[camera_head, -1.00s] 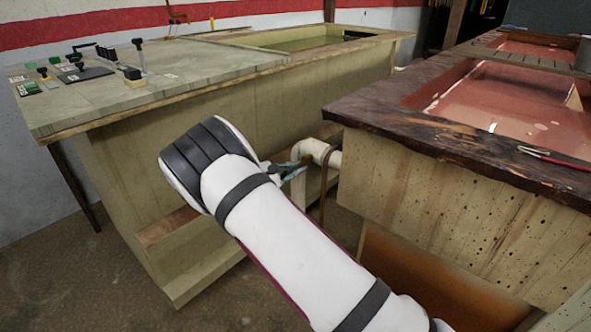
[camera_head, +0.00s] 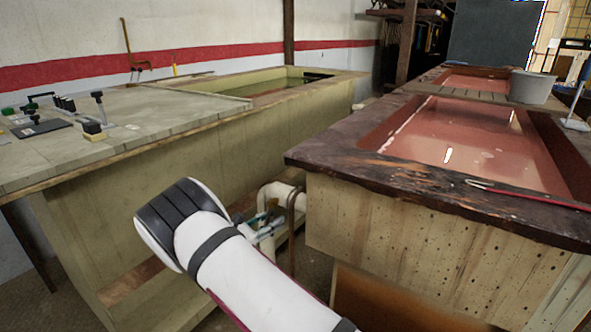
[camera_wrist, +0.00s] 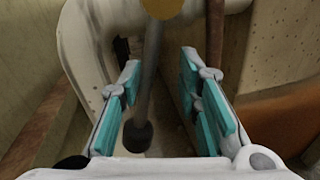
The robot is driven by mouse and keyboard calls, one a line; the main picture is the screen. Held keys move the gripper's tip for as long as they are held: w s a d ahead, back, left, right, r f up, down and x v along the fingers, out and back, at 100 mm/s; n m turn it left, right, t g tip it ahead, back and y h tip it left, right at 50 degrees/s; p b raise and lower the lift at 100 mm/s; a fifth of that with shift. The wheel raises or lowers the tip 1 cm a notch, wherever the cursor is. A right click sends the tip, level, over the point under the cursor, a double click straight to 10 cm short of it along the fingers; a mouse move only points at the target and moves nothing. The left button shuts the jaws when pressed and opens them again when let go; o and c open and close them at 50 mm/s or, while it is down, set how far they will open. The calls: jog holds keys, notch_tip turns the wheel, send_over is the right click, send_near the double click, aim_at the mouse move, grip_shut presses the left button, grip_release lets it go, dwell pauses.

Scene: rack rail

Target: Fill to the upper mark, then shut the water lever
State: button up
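In the wrist view a lever (camera_wrist: 146,85) with a thin grey rod and a dark round knob (camera_wrist: 137,136) hangs from a brass-coloured fitting (camera_wrist: 162,8) on the pipework. My gripper (camera_wrist: 160,70) is open, with teal pads on both fingers. The rod lies between the fingers in the picture, nearer the left one; I see no grip on it. In the head view my gripper (camera_head: 262,222) is low beside the white pipe (camera_head: 280,191), between the two benches. The red-lined tank (camera_head: 465,138) holds liquid; I cannot make out an upper mark.
A brown upright pipe (camera_head: 292,230) stands close by my gripper. A grey bucket (camera_head: 532,88) stands farther back.

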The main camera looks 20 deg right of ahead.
jog(key=s+a+n+p, duration=0.1)
jog(key=s+a, duration=0.2)
jog(key=a, duration=0.3)
jog(key=s+a+p, duration=0.1)
jog(key=s+a, duration=0.3)
jog(key=a, duration=0.2)
jog(key=s+d+r+m+g+y+p, duration=0.2)
jog(key=s+d+r+m+p, duration=0.1)
jog(key=r, duration=0.5)
jog(key=s+d+r+m+g+y+p, duration=0.2)
jog(key=s+d+r+m+g, duration=0.1)
jog(key=r, duration=0.6)
jog(key=s+d+r+m+g+y+p, duration=0.2)
jog(key=s+d+r+m+p, duration=0.1)
jog(key=s+d+r, duration=0.4)
jog(key=shift+r+m+g+p, duration=0.4)
jog(key=shift+r+m, duration=0.3)
jog(key=shift+r, duration=0.15)
